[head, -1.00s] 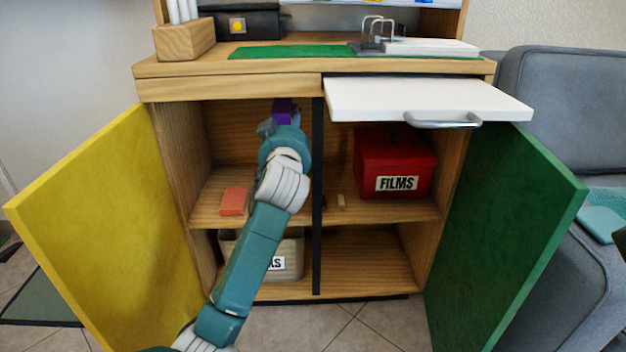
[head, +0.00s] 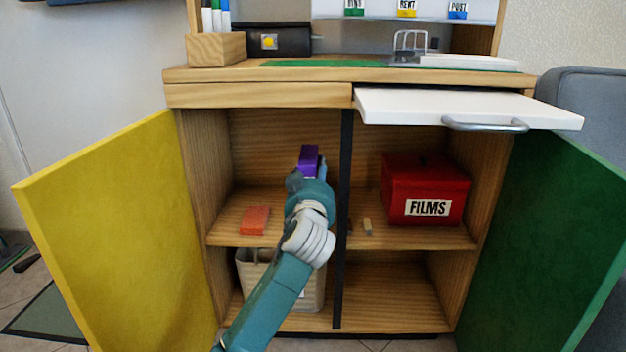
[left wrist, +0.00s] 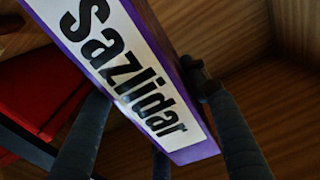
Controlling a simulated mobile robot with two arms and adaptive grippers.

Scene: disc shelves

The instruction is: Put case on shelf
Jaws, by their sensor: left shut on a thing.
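The purple case (head: 309,158) is held in the upper left compartment of the cabinet, above the shelf (head: 228,230). In the left wrist view the case (left wrist: 130,65) shows a white label reading "sazlidar". My left gripper (head: 310,178) is shut on the case; in the left wrist view its dark fingers (left wrist: 155,130) lie on both sides of it. My teal arm hides part of the shelf beneath. Whether the case touches the shelf I cannot tell. My right gripper is not in view.
An orange block (head: 255,220) lies on the same shelf at left. A red FILMS box (head: 426,190) stands right of the black divider (head: 343,220). A beige bin (head: 250,275) is below. The yellow door (head: 110,230) and green door (head: 535,230) stand open; a white drawer (head: 450,107) juts out.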

